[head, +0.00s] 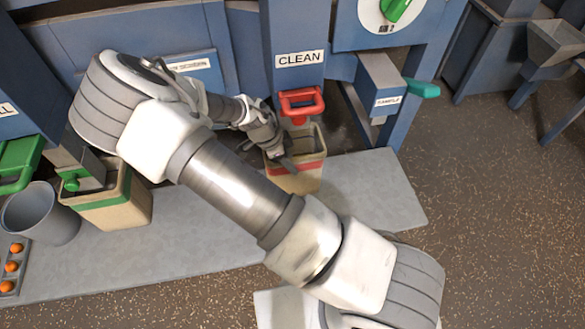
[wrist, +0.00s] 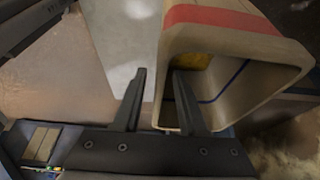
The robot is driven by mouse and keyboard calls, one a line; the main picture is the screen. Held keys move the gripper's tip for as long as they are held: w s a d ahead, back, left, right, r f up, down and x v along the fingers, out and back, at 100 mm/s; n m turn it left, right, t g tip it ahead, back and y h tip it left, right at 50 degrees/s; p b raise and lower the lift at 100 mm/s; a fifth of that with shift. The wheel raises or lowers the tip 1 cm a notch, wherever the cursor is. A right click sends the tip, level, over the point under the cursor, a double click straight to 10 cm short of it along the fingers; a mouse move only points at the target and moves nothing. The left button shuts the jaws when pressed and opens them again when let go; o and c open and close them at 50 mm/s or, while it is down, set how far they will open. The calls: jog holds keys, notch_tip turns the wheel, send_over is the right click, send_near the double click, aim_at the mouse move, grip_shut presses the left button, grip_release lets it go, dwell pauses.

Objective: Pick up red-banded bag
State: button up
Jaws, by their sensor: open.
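The red-banded bag (head: 296,178) is a tan, open-topped bag with a red stripe, standing under the CLEAN spout on the grey platform. It also shows large in the wrist view (wrist: 228,18), with its open mouth facing my camera and something yellow inside. My gripper (head: 284,166) is at the bag's left rim in the head view. In the wrist view my gripper (wrist: 160,78) is open, with one finger outside the bag's wall and the other inside its mouth, so the wall lies between them. Whether either finger touches the wall, I cannot tell.
A red handle (head: 301,102) sits just above the bag. A green-banded bag (head: 117,205), a grey bucket (head: 41,214) and a tray of orange balls (head: 13,266) stand at the left. The platform (head: 375,195) right of the bag is clear.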

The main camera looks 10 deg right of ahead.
jog(key=b+x, duration=0.1)
jog(key=x, duration=0.4)
jog(key=shift+f, duration=0.15)
jog(key=shift+c, duration=0.2)
grip_shut()
dwell(1.3)
